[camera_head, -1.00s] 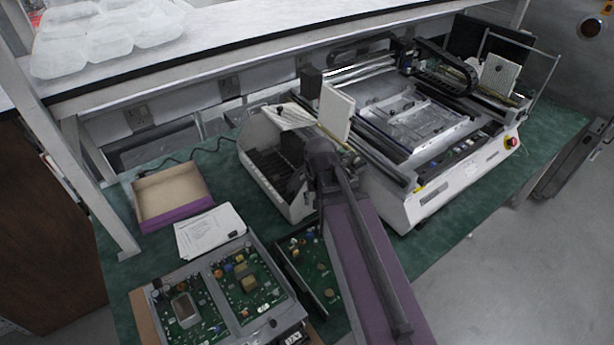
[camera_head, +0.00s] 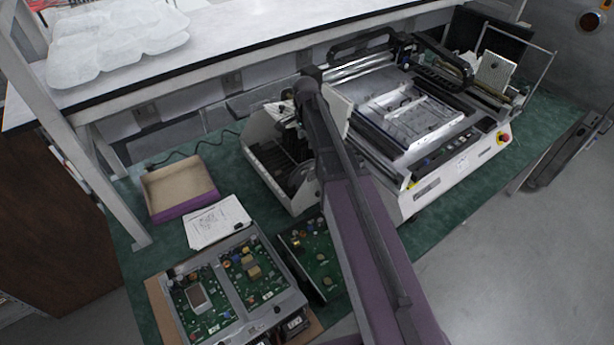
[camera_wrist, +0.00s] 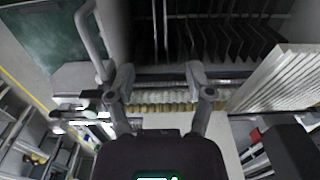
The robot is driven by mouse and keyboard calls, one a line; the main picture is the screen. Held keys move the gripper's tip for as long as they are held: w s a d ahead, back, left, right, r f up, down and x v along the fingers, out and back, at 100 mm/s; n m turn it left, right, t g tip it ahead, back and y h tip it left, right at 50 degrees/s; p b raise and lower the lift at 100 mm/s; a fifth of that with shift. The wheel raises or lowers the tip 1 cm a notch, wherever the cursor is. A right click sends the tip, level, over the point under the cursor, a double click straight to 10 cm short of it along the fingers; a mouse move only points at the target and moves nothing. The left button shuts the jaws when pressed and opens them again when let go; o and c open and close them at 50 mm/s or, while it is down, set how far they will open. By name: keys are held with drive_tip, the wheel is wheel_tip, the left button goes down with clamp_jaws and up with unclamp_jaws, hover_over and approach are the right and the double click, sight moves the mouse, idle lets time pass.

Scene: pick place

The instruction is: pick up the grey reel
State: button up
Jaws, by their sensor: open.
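A slotted bin (camera_head: 262,178) with dark dividers stands in the middle of the green bench. A round dark grey shape, perhaps the grey reel (camera_head: 299,177), shows at the bin's front right end, partly hidden by my arm. I cannot make out a reel clearly in the wrist view. My gripper (camera_wrist: 158,76) is open, with nothing seen between its fingertips. It is over the far end of the bin, with the dark dividers (camera_wrist: 215,38) ahead of it in the wrist view. In the head view my arm hides most of the gripper.
A large white machine (camera_head: 440,175) stands right of the bin. An open shallow box (camera_head: 180,190), papers (camera_head: 217,221) and circuit boards (camera_head: 235,285) lie to the left and front. A raised shelf (camera_head: 240,45) runs behind, with clear plastic trays (camera_head: 115,40).

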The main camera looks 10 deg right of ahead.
sight(306, 167)
drive_tip(key=shift+f, duration=0.1)
idle(0.3)
wheel_tip(306, 167, down, 8)
drive_tip(key=b, duration=0.8)
drive_tip(key=shift+f+b, duration=0.25)
drive_tip(key=shift+b, duration=0.05)
drive_tip(key=shift+f, duration=0.1)
drive_tip(key=shift+f+b, duration=2.45)
drive_tip(key=shift+b, duration=0.15)
clamp_jaws()
